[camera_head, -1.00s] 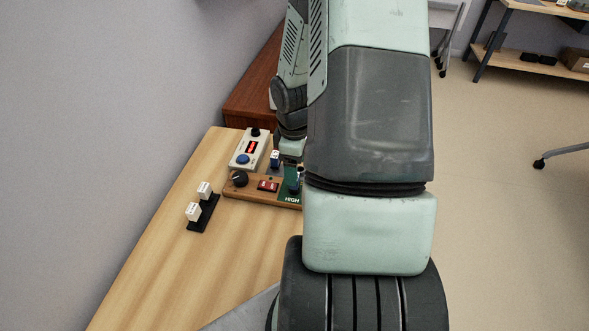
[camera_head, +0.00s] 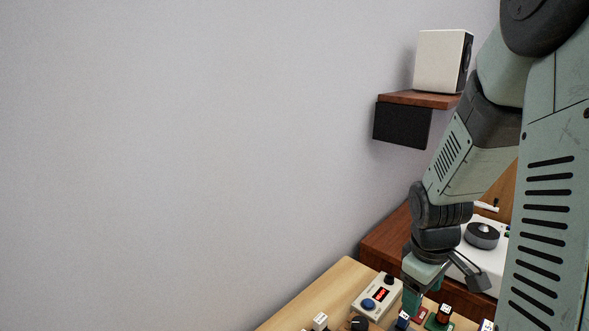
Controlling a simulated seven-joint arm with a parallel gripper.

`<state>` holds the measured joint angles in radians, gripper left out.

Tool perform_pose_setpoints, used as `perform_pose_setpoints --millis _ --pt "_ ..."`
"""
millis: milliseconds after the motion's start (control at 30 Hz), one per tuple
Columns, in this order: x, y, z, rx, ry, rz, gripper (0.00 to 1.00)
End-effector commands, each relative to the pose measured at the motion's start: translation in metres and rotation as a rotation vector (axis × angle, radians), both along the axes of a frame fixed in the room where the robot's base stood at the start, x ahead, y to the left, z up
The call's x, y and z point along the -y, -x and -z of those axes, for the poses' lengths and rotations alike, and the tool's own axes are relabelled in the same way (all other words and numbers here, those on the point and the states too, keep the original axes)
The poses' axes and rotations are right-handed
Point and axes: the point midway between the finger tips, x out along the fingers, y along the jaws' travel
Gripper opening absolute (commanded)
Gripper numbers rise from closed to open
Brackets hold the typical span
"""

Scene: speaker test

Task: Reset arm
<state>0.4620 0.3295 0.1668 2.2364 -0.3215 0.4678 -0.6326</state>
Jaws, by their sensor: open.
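My gripper (camera_head: 423,294) hangs at the lower right in the head view, pointing down over the control panel. It is open, with nothing seen between its fingers. Its tips are close to the panel, but whether they touch it cannot be told. The grey control box (camera_head: 366,300) with a red display, a blue button and a black knob lies just left of my gripper. A red part (camera_head: 420,314) and a green part (camera_head: 437,324) of the panel show below it. The panel's near part is cut off by the frame's bottom edge.
The wooden table (camera_head: 318,297) carries the controls. A white turntable-like device (camera_head: 480,262) stands behind my gripper on a reddish-brown cabinet (camera_head: 385,238). A wall shelf (camera_head: 420,99) holds a white speaker (camera_head: 440,62), with a black box (camera_head: 402,124) beneath. The wall at left is bare.

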Motion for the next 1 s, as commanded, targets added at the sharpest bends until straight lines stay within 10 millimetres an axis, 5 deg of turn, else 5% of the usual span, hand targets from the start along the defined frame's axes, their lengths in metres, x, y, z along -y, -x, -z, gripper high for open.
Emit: perform_pose_setpoints --millis 33,200,500,733,1000 --pt "-0.012 0.0 -0.028 0.043 0.016 0.029 0.72" --pt "-0.054 0.018 -0.103 0.171 0.006 0.164 0.72" --pt "-0.127 0.088 -0.198 0.384 -0.183 0.365 0.72" --pt "-0.144 0.146 -0.215 0.421 -0.291 0.477 0.72" --pt "-0.143 0.163 -0.211 0.415 -0.294 0.517 0.72"
